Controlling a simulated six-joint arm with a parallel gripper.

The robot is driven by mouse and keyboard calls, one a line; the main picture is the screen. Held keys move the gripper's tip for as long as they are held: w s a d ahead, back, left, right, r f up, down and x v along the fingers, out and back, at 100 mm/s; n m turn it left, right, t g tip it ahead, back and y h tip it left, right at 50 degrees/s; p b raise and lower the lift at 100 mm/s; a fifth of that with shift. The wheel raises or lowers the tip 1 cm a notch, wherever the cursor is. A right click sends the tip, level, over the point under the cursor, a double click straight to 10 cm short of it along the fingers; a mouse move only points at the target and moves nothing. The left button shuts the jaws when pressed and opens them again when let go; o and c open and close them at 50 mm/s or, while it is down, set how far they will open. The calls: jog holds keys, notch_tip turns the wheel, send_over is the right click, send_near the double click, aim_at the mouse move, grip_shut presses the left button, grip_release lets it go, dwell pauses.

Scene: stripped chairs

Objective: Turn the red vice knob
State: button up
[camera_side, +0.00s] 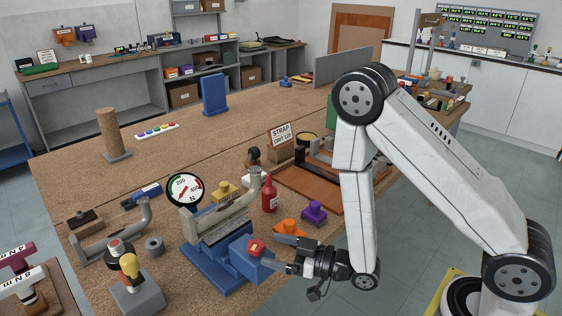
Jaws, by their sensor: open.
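The red knob (256,246) sits on the front of the blue vice (206,264), at the lower middle of the camera_side view. The vice stands near the table's front edge and has a grey bar-like part across its top. My gripper (277,265) comes in from the right, just right of the knob and slightly below it. Its jaws are open, with the tips close to the knob. At this size I cannot tell whether they touch it.
An orange piece (290,228), a purple piece (314,211) and a red bottle (270,196) stand behind my gripper. A round dial gauge (185,190) is behind the vice. A joystick-like stand (137,288) is at its left.

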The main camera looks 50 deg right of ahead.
aim_at(263, 242)
jog(key=shift+x, duration=3.45)
grip_shut()
jog(key=shift+m+t+h, duration=0.3)
jog(key=shift+m+h, duration=0.4)
jog(key=shift+h, duration=0.2)
